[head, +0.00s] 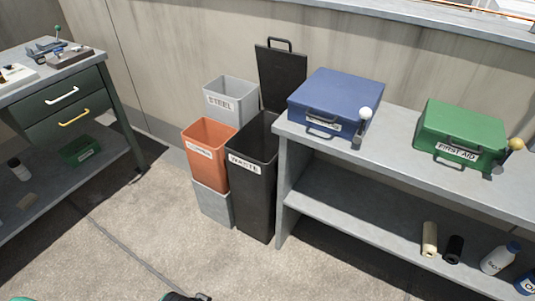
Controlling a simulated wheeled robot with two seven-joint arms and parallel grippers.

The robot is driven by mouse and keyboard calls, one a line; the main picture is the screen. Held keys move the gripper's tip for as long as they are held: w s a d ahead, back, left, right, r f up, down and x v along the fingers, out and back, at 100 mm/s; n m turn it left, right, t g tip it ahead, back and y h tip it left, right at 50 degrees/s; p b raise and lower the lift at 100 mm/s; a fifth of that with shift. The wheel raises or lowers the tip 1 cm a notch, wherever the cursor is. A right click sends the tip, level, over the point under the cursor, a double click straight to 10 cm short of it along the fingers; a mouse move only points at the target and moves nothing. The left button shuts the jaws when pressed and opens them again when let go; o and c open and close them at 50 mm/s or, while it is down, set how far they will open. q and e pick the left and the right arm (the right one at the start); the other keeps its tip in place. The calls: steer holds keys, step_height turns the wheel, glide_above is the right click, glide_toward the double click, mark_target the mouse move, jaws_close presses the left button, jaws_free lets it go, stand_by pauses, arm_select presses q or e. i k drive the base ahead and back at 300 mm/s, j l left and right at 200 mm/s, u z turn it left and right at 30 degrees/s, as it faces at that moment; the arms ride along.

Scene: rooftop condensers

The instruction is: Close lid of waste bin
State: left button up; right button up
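The waste bin (251,190) is tall, black and labelled WASTE. It stands on the floor against the left end of the grey bench. Its lid (281,78) is a black panel with a handle at the top; it stands upright at the back of the bin, so the bin is open. A small dark piece, likely my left gripper (186,297), shows at the bottom edge, well below and in front of the bin. It is mostly cut off, so its fingers cannot be judged. My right gripper is not in view.
An orange bin (208,156) and a grey STEEL bin (231,99) stand left of the waste bin. A blue box (335,98) and a green first-aid box (460,130) sit on the bench (400,150). Open floor lies in front; a drawer workbench (70,105) stands left.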

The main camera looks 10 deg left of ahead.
mark_target(282, 72)
steer(key=i+j+z, duration=0.15)
steer(key=i, duration=0.3)
steer(key=i+j+z, duration=0.2)
steer(key=i, duration=0.25)
